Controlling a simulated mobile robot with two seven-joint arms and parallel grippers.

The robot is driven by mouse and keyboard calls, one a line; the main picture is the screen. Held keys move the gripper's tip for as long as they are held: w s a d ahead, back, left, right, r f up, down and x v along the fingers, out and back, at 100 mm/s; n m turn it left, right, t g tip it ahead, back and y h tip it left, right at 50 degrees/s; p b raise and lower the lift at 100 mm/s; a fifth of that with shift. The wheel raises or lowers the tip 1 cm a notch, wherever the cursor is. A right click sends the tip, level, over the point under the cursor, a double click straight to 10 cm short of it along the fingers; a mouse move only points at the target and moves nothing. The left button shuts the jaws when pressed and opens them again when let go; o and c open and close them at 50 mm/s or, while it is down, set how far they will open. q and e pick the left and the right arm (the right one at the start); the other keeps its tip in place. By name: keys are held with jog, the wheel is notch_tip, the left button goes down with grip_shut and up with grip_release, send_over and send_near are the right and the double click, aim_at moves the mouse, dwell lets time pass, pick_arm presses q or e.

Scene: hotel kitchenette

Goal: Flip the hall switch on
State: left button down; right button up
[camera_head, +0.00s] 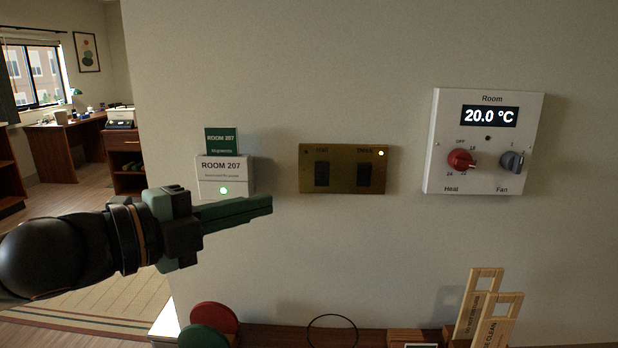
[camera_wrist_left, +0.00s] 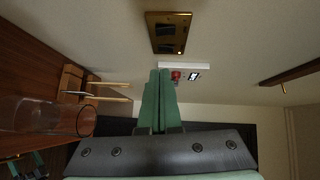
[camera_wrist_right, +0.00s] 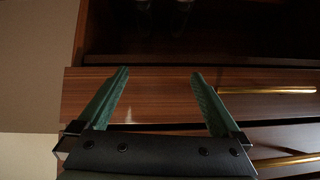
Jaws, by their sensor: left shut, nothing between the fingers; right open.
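A brass switch plate (camera_head: 349,169) is on the wall in the middle of the head view. It carries two dark rockers, the hall switch (camera_head: 322,174) on the left and the desk switch (camera_head: 364,176) on the right. A small light glows by the desk switch; the mark by the hall switch is dark. My left gripper (camera_head: 270,204) is shut and empty, below and left of the plate, not touching it. The plate also shows in the left wrist view (camera_wrist_left: 168,33), beyond the fingertips. My right gripper (camera_wrist_right: 159,73) is open and empty in front of a wooden drawer front.
A thermostat panel (camera_head: 484,142) with two knobs is right of the plate. A white card holder (camera_head: 225,176) marked Room 207 is on the left, just above my left gripper. A wooden shelf below holds wooden tags (camera_head: 482,307) and red and green discs.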

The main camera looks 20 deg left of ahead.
pick_arm(q)
jog(key=p, duration=1)
send_near(325, 183)
jog(key=x, duration=0.3)
jog(key=d+x, duration=0.1)
jog(key=x, duration=0.1)
jog(key=shift+s+d+r, duration=0.1)
jog(key=shift+s, duration=0.05)
jog(key=shift+w, duration=0.6)
pick_arm(e)
jog(key=s+d+r, duration=0.1)
jog(key=d+r, duration=0.2)
jog(key=r, duration=0.4)
jog(key=shift+s+m+h, duration=0.3)
jog(key=shift+h, duration=0.1)
pick_arm(q)
jog(key=shift+w+a+f+t+b, duration=0.3)
jog(key=shift+f+b, duration=0.15)
jog(key=shift+b, duration=0.4)
jog(key=shift+r, duration=0.2)
pick_arm(e)
jog(key=shift+f, duration=0.45)
